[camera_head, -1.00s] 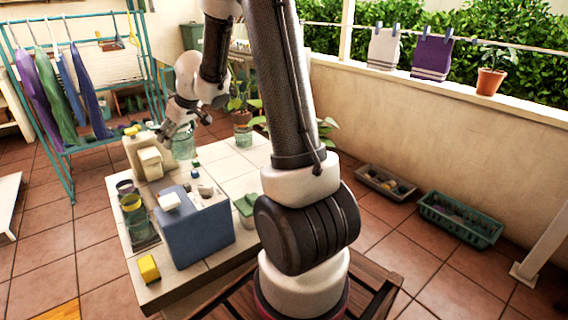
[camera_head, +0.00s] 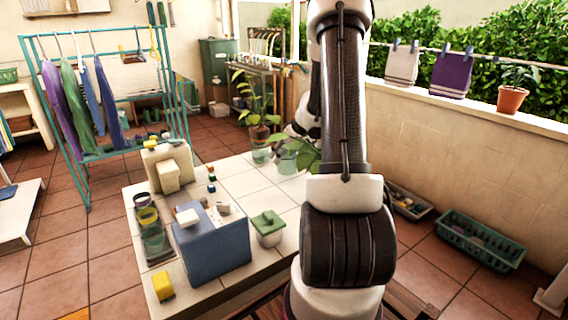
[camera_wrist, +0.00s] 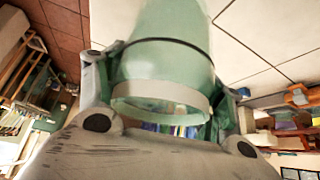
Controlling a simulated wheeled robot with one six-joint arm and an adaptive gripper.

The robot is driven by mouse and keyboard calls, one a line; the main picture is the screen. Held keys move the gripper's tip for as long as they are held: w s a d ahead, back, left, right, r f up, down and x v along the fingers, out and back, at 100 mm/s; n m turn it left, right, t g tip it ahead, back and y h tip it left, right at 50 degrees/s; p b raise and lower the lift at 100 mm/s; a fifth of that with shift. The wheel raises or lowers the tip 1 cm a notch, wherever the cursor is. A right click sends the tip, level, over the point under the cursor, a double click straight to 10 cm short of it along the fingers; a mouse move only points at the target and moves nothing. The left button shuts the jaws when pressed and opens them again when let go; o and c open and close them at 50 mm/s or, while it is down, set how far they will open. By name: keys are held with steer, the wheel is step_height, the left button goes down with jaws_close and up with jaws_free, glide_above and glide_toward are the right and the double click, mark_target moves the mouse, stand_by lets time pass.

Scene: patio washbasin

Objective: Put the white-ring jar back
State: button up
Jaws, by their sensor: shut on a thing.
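The white-ring jar (camera_wrist: 165,65) is a green see-through glass jar in the wrist view, with a pale white ring near its rim and a thin dark band. My gripper (camera_wrist: 168,100) is shut on it, one finger on each side. In the head view my gripper (camera_head: 283,150) is at the table's far right part, partly hidden behind my arm and leaves. The held jar (camera_head: 287,163) shows there only as a small pale green shape; I cannot tell whether it touches the table. Jars with purple (camera_head: 141,199) and yellow (camera_head: 147,216) rings stand on a dark tray (camera_head: 160,256) at the left.
Another green jar (camera_head: 261,156) stands at the table's far edge. The table's middle is mostly clear.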

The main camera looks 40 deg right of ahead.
steer(key=shift+a+f, duration=0.1)
steer(key=shift+f, duration=1.55)
steer(key=shift+f, duration=0.15)
steer(key=o, duration=1.4)
